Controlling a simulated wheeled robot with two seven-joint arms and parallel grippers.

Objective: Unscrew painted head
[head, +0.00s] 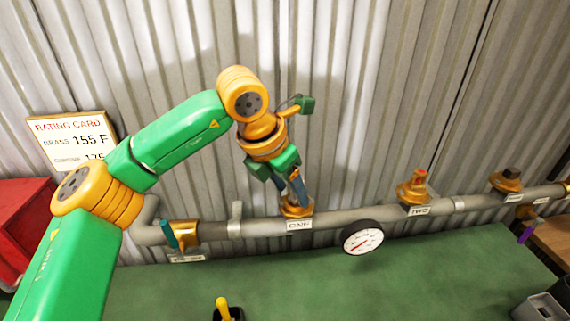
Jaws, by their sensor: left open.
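A grey pipe (345,222) runs along the wall with brass heads standing up from it. My left gripper (298,190) points down at the head over the plate ONE (297,209). Its jaws are open and cover the upper part of that head; I cannot tell if they touch it. The head over the plate TWO (413,188) is brass-orange with a red top. A third, darker-topped head (507,180) stands farther right. I cannot tell for sure which head is painted. My right gripper is not in view.
A round gauge (362,238) hangs at the pipe. A teal-handled valve (182,236) is at left, a purple handle (526,233) at right. A yellow-handled item (223,308) and a grey box (540,308) are on the green bench (300,280). A rating card (75,140) hangs behind my arm.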

